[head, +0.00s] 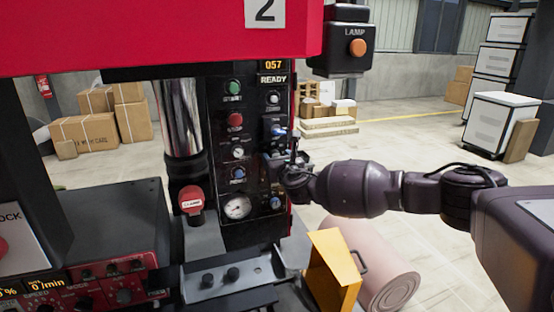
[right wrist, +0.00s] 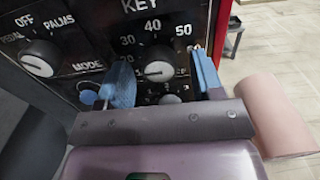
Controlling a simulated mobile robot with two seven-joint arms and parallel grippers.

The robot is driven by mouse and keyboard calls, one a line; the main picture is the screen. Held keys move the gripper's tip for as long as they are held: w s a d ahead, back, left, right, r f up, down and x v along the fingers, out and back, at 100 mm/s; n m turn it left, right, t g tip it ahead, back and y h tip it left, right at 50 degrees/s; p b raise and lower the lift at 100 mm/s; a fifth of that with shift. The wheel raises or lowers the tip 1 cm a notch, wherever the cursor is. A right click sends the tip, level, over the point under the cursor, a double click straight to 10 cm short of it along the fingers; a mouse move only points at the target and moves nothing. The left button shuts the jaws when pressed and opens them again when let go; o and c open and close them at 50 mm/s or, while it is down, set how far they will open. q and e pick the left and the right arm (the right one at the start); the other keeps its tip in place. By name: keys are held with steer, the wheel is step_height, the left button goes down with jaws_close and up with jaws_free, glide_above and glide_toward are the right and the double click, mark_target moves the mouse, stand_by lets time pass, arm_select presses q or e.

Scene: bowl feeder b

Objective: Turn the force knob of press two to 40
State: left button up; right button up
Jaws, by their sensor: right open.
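Press two, marked with a 2 plate (head: 265,11), has a black control panel (head: 255,95) on its right column. My right gripper (right wrist: 160,64) is open, one blue finger on each side of this knob. I see no clear contact. In the head view my right gripper (head: 277,147) is at the panel and hides the knob. My left gripper is not in view.
A MODE knob (right wrist: 41,58) is left of the fingers. The panel also has a green button (head: 234,86), a red button (head: 235,119) and a gauge (head: 237,207).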

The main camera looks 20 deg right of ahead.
steer(key=c, duration=0.9)
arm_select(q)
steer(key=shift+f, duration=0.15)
arm_select(e)
steer(key=shift+m, duration=0.3)
arm_select(q)
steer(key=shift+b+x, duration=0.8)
steer(key=shift+b, duration=0.65)
arm_select(e)
steer(key=shift+a+m, duration=0.1)
steer(key=shift+m, duration=8.5)
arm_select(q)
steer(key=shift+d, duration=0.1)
